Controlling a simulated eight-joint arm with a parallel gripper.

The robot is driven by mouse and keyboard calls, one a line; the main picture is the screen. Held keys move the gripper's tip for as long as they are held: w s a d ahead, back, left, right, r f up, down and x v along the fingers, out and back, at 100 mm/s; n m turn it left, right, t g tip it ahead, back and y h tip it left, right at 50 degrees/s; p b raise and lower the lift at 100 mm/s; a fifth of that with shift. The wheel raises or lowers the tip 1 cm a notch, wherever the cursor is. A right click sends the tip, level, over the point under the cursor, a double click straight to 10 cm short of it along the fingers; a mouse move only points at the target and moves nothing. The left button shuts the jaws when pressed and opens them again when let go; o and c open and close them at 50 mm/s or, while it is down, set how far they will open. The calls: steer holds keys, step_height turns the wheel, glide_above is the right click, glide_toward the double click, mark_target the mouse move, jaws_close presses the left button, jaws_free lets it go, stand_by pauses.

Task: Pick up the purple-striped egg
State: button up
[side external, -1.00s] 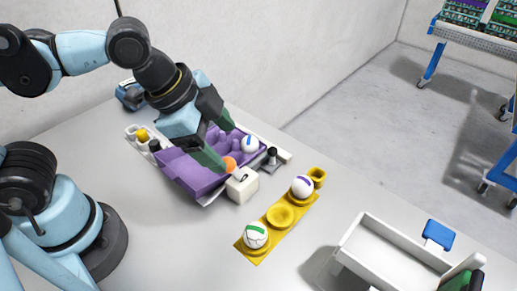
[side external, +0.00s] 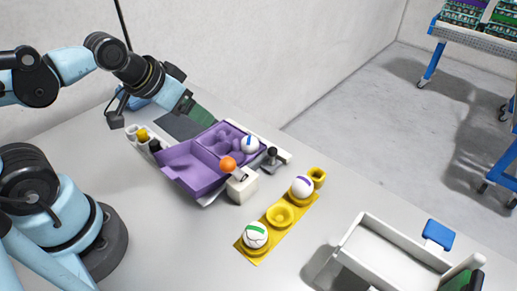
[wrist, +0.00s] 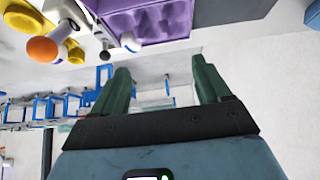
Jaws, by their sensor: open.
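The purple-striped egg (side external: 302,187) is white with a purple band. It sits in a cup near the far end of the yellow holder (side external: 280,216) in the side view. My gripper (side external: 203,115) is well to its left, raised behind the purple tray (side external: 190,173) and touching no egg. In the wrist view, my gripper (wrist: 163,78) has its green fingers wide apart with nothing between them. I cannot make out the purple-striped egg for certain in the wrist view.
A green-striped egg (side external: 255,235) is at the holder's near end; its middle cup is empty. A blue-striped egg (side external: 249,144) sits in the purple tray. An orange-knobbed lever on a white block (side external: 242,187) stands between. A white bin (side external: 385,252) is at right.

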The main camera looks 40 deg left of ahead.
stand_by(0.7)
steer(key=g+y, duration=0.2)
steer(key=g, duration=0.3)
glide_above(304, 181)
steer(key=d, duration=0.1)
steer(key=shift+n, duration=0.3)
steer(key=f, duration=0.5)
steer(key=shift+s+d+f, duration=0.1)
steer(key=shift+s+f, duration=0.2)
steer(key=shift+x, duration=2.65)
steer(key=shift+s, duration=0.15)
steer(key=shift+c, duration=0.2)
steer(key=c, duration=0.7)
